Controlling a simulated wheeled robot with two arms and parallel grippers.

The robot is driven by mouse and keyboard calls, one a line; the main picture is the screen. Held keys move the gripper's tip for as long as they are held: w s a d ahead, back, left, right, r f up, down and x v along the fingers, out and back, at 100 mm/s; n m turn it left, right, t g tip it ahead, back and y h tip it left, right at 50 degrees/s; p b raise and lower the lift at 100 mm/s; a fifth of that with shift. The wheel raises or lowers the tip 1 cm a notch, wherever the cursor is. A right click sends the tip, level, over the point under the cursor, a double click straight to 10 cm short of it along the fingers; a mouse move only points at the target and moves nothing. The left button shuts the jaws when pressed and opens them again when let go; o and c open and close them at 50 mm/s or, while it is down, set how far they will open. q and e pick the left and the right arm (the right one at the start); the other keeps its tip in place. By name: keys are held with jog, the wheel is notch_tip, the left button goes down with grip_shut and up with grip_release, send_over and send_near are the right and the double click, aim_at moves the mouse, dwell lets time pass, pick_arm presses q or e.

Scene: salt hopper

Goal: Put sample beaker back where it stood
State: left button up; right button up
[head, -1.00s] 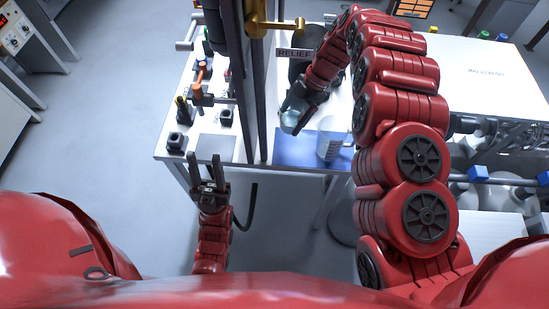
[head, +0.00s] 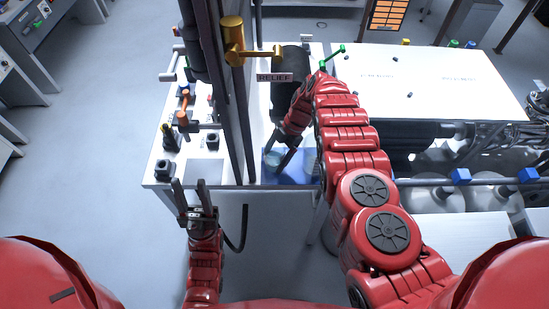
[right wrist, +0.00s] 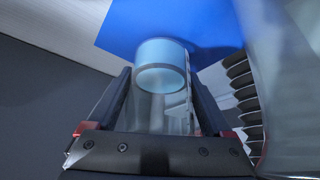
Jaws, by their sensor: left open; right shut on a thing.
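My right gripper (right wrist: 160,105) is shut on the sample beaker (right wrist: 160,65), a small clear vessel with a pale blue round end showing between the fingers in the right wrist view. In the head view the beaker (head: 270,158) is partly hidden by my right gripper (head: 280,153), over the left part of the blue mat (head: 288,180). I cannot tell whether it touches the mat. My left gripper (head: 188,186) is open and empty, in front of the bench's front edge and apart from the beaker.
A larger clear vessel (head: 309,162) stands on the mat's right side, partly hidden by my right arm. Dark uprights (head: 236,130) rise just left of the mat. A black cylinder with a RELIEF label (head: 275,77) stands behind. Small fittings crowd the bench's left part.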

jog(key=shift+a+f, duration=0.1)
jog(key=shift+f, duration=0.3)
jog(key=shift+f, duration=0.1)
jog(key=o, duration=1.3)
jog(key=b+v, duration=0.3)
jog(key=v, duration=0.9)
jog(key=shift+b, duration=0.3)
